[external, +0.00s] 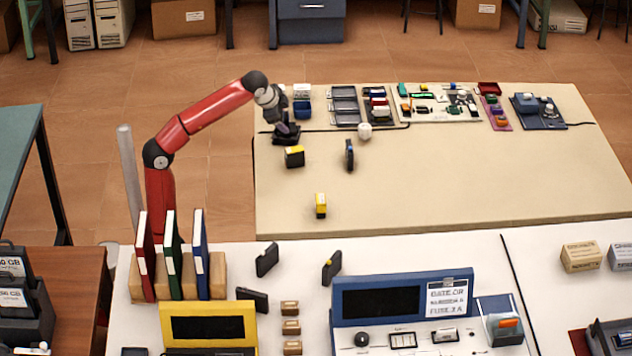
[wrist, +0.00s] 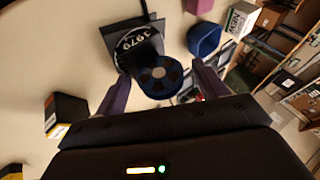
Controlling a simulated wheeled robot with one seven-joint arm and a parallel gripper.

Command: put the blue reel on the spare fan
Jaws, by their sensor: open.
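My gripper (external: 287,127) is low over the left end of the beige table. In the wrist view its two fingers (wrist: 160,76) stand apart, open, on either side of the blue reel (wrist: 160,80). The reel's round face, with a pale hub and dark openings, faces the camera. Just beyond it is a dark square piece (wrist: 112,38) with a round black part marked "1979", which looks like the spare fan. The reel overlaps its edge in the picture; I cannot tell whether they touch. In the external view the dark piece (external: 284,140) shows under my gripper, and the reel is mostly hidden.
A black-and-yellow box (external: 294,157) stands close by; it also shows in the wrist view (wrist: 65,112). A blue container (external: 302,109) is behind. The table's right front is clear.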

